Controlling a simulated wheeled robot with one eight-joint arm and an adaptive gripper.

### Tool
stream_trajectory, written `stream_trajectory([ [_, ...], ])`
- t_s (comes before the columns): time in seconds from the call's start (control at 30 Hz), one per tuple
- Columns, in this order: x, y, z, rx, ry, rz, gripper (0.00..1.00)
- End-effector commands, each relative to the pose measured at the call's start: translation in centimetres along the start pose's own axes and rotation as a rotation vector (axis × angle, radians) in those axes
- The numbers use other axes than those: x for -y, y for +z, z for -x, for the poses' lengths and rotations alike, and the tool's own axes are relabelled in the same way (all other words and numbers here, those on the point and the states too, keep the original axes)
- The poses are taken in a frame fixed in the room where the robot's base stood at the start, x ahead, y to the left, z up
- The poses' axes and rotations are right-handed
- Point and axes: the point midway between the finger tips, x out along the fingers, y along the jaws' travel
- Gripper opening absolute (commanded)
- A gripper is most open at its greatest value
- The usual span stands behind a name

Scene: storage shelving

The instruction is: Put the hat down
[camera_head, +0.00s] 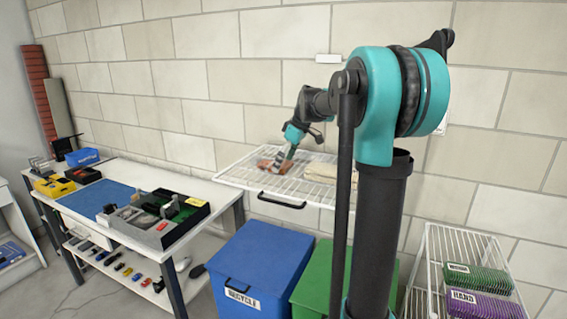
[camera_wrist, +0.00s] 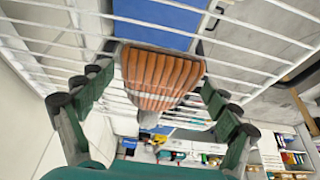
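The hat is an orange-brown ribbed piece (camera_wrist: 162,75) in the middle of the wrist view, against the white wires of a shelf. In the head view the hat (camera_head: 265,164) shows small on the white wire shelf (camera_head: 238,180), at my gripper. My gripper (camera_wrist: 155,78) has its two dark green fingers spread, one on each side of the hat. A gap shows between the left fingertip and the hat; the right fingertip is close to its edge, and contact there is unclear. In the head view my gripper (camera_head: 281,160) points down at the shelf, with its fingertips hard to make out.
A cream folded cloth (camera_head: 322,171) lies on the shelf right of the hat. Below stand a blue recycle bin (camera_head: 262,262) and a green bin (camera_head: 313,277). A workbench (camera_head: 190,237) with tools is at left. A wire rack (camera_head: 430,262) stands at right. The wall is close behind.

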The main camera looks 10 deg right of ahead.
Motion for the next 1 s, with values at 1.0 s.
stream_trajectory([
  [1.0, 0.0, -0.1, 10.3, 0.000, 0.000, -0.001, 0.99],
])
